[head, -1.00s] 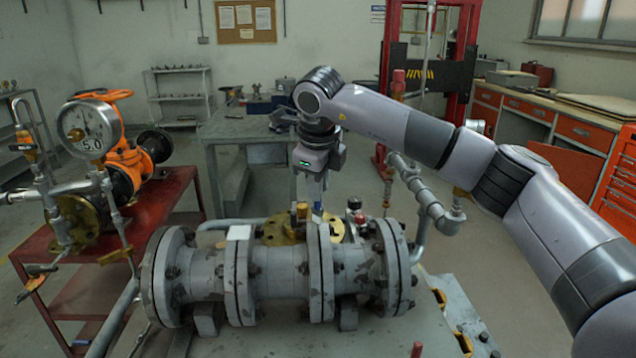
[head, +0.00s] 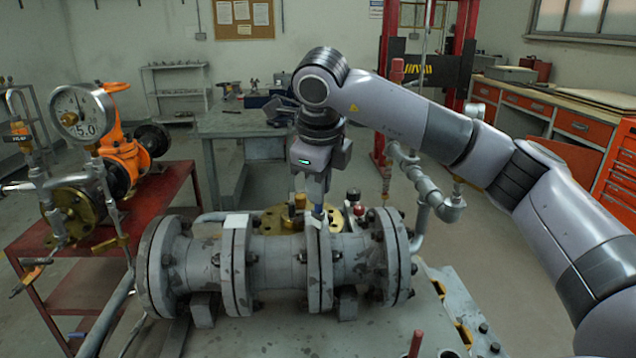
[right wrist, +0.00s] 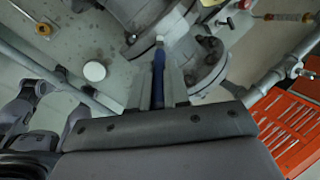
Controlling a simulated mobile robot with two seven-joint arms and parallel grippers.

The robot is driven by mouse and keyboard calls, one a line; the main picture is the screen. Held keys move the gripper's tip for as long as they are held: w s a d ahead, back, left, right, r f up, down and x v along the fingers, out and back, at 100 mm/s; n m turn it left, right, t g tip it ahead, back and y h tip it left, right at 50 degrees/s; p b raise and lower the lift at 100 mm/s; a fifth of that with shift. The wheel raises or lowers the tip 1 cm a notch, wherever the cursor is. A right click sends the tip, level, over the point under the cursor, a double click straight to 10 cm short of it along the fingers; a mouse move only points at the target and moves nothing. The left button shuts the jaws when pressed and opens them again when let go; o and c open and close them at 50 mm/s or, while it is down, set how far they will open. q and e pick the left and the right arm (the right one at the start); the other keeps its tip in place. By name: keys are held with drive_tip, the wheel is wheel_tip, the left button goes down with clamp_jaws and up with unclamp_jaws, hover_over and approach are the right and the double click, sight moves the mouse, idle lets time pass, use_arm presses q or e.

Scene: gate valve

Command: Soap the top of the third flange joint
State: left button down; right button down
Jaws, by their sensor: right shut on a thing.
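The grey flanged pipe (head: 275,262) lies across the bench in the head view. Its flange joints run left to right: the left end, the second (head: 237,268) with a white patch on top, the third (head: 320,270), and the right end (head: 394,262). My right gripper (head: 312,192) points down above the third joint. It is shut on a blue-handled brush (right wrist: 158,78). The pale brush tip (right wrist: 159,40) is at the top edge of a flange in the right wrist view; whether it touches is unclear. My left gripper is not in view.
A brass flange (head: 280,219) with an upright fitting stands just behind the pipe. A red-topped valve part (head: 353,195) is right of the gripper. A gauge (head: 82,113) and orange valve stand at left. A round white dish (right wrist: 95,71) shows in the right wrist view.

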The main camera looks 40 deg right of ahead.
drive_tip(key=shift+w+d+p, duration=0.25)
drive_tip(key=shift+w+p, duration=0.1)
drive_tip(key=shift+w, duration=0.1)
drive_tip(key=shift+w+d+p, duration=0.45)
drive_tip(key=shift+w+d, duration=0.1)
drive_tip(key=shift+w, duration=0.35)
drive_tip(key=w+d+p, duration=0.1)
drive_tip(key=w, duration=0.1)
drive_tip(key=shift+w+d+f+p, duration=0.15)
drive_tip(key=shift+w+d+p, duration=0.2)
drive_tip(key=shift+w+p, duration=0.05)
wheel_tip(320, 180, up, 6)
